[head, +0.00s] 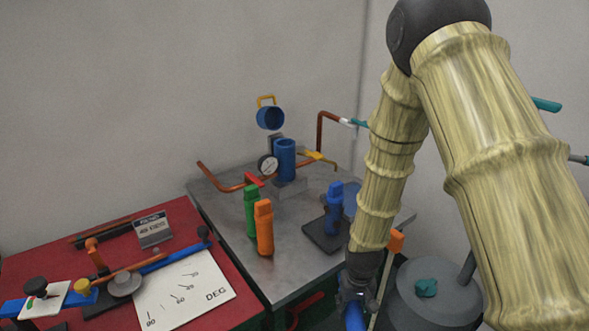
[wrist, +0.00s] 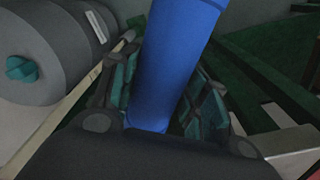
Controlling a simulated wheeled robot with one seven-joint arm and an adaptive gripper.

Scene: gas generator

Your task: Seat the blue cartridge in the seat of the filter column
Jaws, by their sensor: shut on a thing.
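My gripper (head: 354,296) is low at the front of the head view, right of the metal table's front edge. It is shut on a blue cylinder, which I take as the blue cartridge (head: 355,318). In the wrist view the cartridge (wrist: 175,55) runs up between the two fingers (wrist: 160,92); its far end is cut off by the frame. The filter column (head: 285,160) is a blue upright cylinder at the back of the table. Its round blue lid (head: 270,117) with a yellow handle stands raised. The inside of its seat is not visible. The gripper is well apart from it.
Green (head: 251,208) and orange (head: 264,228) cartridges stand on the table (head: 222,201). A darker blue piece (head: 334,208) stands on a black base. A gauge (head: 268,166) and red pipes flank the column. A grey tank (head: 428,285) is right of my gripper. A red bench (head: 60,262) is left.

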